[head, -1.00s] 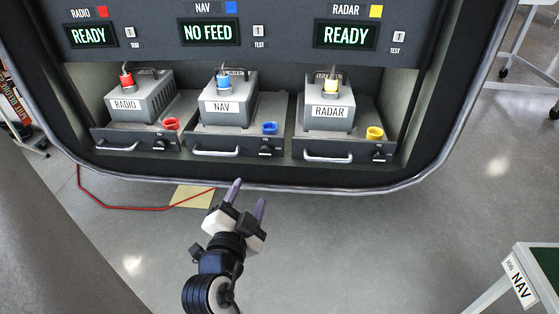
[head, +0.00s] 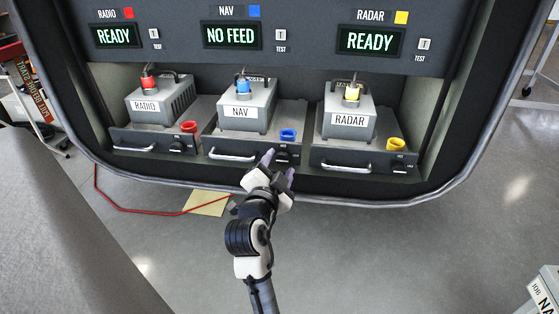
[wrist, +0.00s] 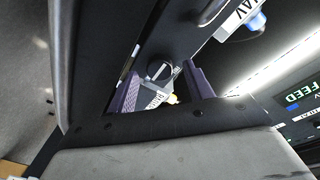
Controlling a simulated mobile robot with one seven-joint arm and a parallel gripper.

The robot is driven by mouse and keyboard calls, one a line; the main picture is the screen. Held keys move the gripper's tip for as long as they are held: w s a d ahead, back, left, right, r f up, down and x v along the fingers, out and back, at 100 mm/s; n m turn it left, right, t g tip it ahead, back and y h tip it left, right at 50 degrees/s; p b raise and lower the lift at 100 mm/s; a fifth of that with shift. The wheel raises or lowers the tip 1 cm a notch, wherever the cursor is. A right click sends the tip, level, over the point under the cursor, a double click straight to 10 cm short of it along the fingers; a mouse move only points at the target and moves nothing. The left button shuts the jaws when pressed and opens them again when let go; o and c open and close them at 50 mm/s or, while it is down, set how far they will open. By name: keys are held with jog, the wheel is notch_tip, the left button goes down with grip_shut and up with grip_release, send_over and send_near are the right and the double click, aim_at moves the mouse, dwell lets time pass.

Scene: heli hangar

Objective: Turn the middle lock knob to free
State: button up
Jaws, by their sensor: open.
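The middle lock knob (head: 283,152) is a small dark knob on the front of the NAV tray (head: 210,146), below the blue ring. My fingertips partly hide it, and its setting is too small to read. My gripper (head: 279,168) has purple fingers, open, close in front of and just below the knob. In the wrist view, my two fingers (wrist: 160,85) stand apart with a dark round shape between them, probably the knob; contact cannot be told. The NAV unit (head: 246,105) sits on its tray with a blue plug on top. The NAV display (head: 231,35) reads NO FEED.
The RADIO unit (head: 161,104) and RADAR unit (head: 347,120) flank it, each under a READY display. Silver tray handles (head: 232,156) stick out near my gripper. The bay's rounded rim (head: 400,198) runs below. A job board (head: 543,285) stands at lower right.

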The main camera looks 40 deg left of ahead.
jog(key=shift+w+a, duration=0.2)
jog(key=shift+w, duration=0.3)
jog(key=c, duration=1)
